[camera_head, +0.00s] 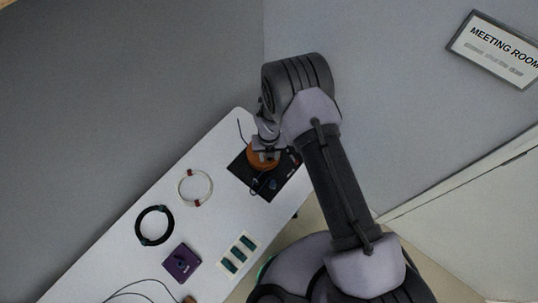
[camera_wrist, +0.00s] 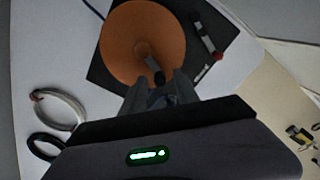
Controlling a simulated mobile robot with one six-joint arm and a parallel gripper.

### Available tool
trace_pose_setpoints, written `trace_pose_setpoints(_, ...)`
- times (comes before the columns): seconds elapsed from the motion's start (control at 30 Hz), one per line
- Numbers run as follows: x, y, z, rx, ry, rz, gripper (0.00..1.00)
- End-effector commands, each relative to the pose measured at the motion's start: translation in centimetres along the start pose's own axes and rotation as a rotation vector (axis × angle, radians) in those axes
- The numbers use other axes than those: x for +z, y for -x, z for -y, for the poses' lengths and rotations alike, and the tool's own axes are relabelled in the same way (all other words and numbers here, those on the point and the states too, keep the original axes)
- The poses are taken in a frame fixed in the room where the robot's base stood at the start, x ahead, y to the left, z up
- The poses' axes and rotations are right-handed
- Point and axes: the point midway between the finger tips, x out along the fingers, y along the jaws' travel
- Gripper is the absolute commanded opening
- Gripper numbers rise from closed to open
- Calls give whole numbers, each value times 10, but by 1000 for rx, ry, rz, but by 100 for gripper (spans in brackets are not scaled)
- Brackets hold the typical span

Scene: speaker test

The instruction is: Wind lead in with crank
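An orange reel (camera_head: 262,158) stands on a black mat (camera_head: 283,184) at the far end of the white table, partly hidden by my wrist. Gaps seem to show beside the knob; contact is unclear. A dark lead (camera_wrist: 92,9) runs off past the mat's left side, and also shows in the head view (camera_head: 240,129).
A pale coil (camera_head: 181,192), black coil (camera_head: 140,232), purple box (camera_head: 181,263) and pale strip with green blocks (camera_head: 251,243) lie along the table (camera_head: 212,238). Walls stand behind.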

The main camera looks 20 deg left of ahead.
Motion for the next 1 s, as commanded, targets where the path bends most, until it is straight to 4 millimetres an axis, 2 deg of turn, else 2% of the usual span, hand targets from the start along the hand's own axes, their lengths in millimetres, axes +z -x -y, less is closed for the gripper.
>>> trace_pose_setpoints(0.17,1,30,0,0,0,2,37)
trace_pose_setpoints(0.4,0,114,0,-1,0,3,37)
trace_pose_setpoints(0.5,0,146,0,-1,0,2,37)
trace_pose_setpoints(0.6,0,167,0,-1,0,2,37)
trace_pose_setpoints(0.7,0,174,0,-1,0,2,37)
trace_pose_setpoints(1.0,0,168,0,-1,-21,2,37)
